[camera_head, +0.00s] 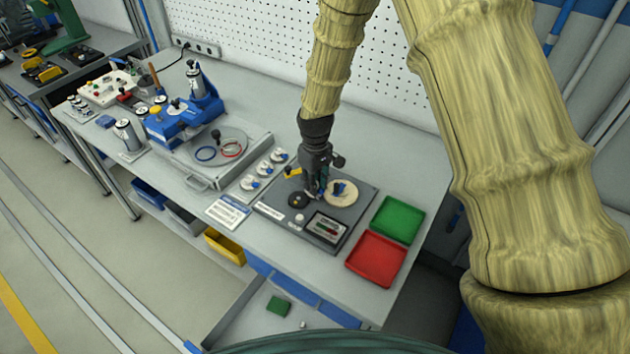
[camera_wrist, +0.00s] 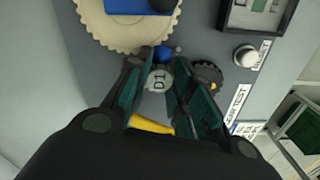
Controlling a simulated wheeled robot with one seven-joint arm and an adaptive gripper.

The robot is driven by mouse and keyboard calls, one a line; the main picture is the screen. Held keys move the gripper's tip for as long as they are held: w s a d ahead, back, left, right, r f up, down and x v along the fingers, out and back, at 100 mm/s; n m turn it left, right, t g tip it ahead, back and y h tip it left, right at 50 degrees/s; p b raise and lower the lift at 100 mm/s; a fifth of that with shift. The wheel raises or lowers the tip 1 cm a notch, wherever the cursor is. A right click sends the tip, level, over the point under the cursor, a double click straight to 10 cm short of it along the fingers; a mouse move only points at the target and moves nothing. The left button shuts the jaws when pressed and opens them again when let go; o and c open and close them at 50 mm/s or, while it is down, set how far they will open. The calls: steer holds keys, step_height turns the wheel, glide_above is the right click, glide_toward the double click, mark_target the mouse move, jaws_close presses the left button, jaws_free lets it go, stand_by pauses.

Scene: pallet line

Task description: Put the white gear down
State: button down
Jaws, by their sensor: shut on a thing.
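My gripper (camera_head: 320,190) is over the dark test plate (camera_head: 268,208), beside a large cream toothed wheel (camera_head: 345,192). In the wrist view, my gripper (camera_wrist: 160,80) is shut on a small pale round piece marked "D1", which I take to be the white gear (camera_wrist: 158,79). A blue ball-shaped part shows just beyond it. Its teeth and underside are hidden by the fingers, so I cannot tell whether it touches the plate. The cream wheel (camera_wrist: 95,28) lies beyond the fingertips with a blue block over it.
The plate also carries a black gear (camera_head: 298,199), a white button (camera_head: 300,218) and a display (camera_head: 327,227). Three white pieces with blue knobs (camera_head: 264,169) stand to the left. Green (camera_head: 398,219) and red (camera_head: 376,260) trays are at the right. A blue press (camera_head: 180,125) stands further left.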

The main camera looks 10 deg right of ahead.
steer(key=shift+s, duration=0.2)
steer(key=c, duration=1.4)
jaws_free()
steer(key=shift+r, duration=0.1)
steer(key=shift+o, duration=0.8)
steer(key=shift+w+f, duration=0.3)
steer(key=shift+w, duration=0.05)
steer(key=shift+s+r, duration=0.25)
steer(key=shift+r, duration=0.1)
steer(key=shift+w+r+b, duration=0.2)
steer(key=shift+r+b, duration=0.3)
steer(key=shift+r, duration=0.3)
step_height(320, 180, up, 10)
steer(key=b, duration=0.3)
steer(key=shift+s+r, duration=0.1)
